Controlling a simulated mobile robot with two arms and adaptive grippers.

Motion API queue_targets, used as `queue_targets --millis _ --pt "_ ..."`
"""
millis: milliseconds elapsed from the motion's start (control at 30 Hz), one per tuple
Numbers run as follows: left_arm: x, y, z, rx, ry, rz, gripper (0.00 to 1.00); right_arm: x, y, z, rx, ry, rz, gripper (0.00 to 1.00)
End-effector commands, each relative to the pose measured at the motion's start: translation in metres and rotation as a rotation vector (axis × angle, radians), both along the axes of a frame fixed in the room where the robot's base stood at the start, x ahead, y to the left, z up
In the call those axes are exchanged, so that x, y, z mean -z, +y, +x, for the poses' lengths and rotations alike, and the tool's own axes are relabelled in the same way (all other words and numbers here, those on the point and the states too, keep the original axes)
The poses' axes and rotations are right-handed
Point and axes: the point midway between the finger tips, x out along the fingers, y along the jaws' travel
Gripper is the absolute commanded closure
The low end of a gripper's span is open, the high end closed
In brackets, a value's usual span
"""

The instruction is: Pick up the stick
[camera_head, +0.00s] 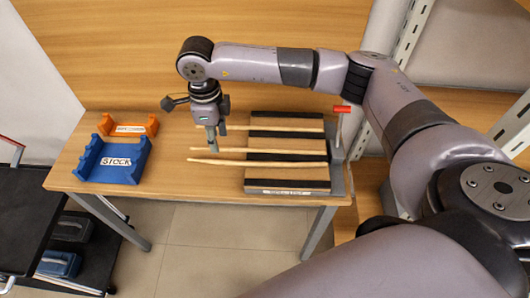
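Three pale wooden sticks lie side by side across a dark-and-wood striped board: a far stick (275,128), a middle stick (260,151) and a near stick (260,163). Their left ends stick out past the board over the table. My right gripper (212,145) points down at the left ends of the sticks, close to the far and middle ones. Its fingers look close together, but I cannot tell whether they are open or shut, or touching a stick. My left gripper is not in view.
The striped board (290,184) sits on the wooden table (190,181). A blue rack labelled STOCK (112,172) and an orange rack (148,125) stand at the table's left. A red flag-like piece (342,109) is at the board's right. A dark cart (30,215) stands left of the table.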

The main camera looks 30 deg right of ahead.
Motion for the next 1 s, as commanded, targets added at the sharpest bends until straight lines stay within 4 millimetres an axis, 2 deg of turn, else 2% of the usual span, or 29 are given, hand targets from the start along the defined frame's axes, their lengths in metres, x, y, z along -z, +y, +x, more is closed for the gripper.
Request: queue_targets --millis 100,200,300,400,567,700,1000 --pt "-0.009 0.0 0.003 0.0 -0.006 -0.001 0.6 0.021 0.0 -0.001 0.0 0.004 0.0 0.64" --pt "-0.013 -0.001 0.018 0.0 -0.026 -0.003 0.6 0.034 0.001 0.0 0.0 0.002 0.001 0.64" --pt "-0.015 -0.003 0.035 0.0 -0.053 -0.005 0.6 0.041 0.001 0.0 -0.001 0.001 0.002 0.64" --pt "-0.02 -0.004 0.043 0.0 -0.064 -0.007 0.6 0.046 0.0 -0.001 0.0 0.002 0.0 0.64" --pt "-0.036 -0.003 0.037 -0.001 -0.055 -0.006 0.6 0.067 -0.003 -0.004 0.001 0.005 0.0 0.64" --pt "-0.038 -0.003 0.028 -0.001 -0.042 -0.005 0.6 0.087 -0.003 -0.003 0.0 0.002 0.001 0.64" --pt "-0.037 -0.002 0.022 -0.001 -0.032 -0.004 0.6 0.094 -0.003 -0.003 0.0 0.0 0.002 0.64"
